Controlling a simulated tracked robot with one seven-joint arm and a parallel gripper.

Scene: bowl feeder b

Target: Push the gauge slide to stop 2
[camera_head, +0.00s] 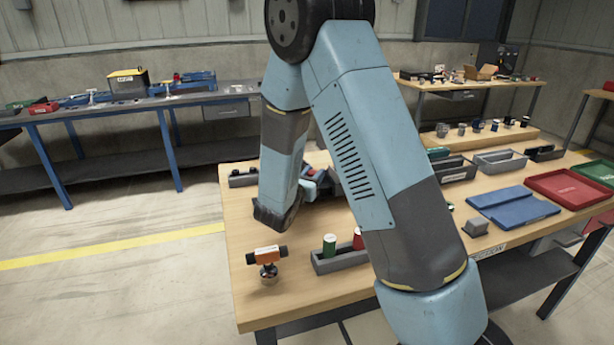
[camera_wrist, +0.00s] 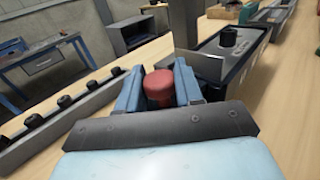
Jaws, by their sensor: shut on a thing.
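In the wrist view, my gripper (camera_wrist: 158,76) has its two blue fingers on either side of a red round knob (camera_wrist: 158,88) and is shut on it. The knob stands upright between the fingers. Whether it belongs to the gauge slide cannot be told, since its base is hidden by my gripper. In the head view, my gripper (camera_head: 314,184) is low over the bench, partly hidden behind my arm. No stop number is readable in either view.
A rail with several black knobs (camera_wrist: 76,104) runs along the left in the wrist view. A dark box with a black knob (camera_wrist: 228,38) stands close on the right. In the head view, a grey holder (camera_head: 340,262) with green and red cylinders and an orange-topped device (camera_head: 267,254) stand on the bench (camera_head: 245,212).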

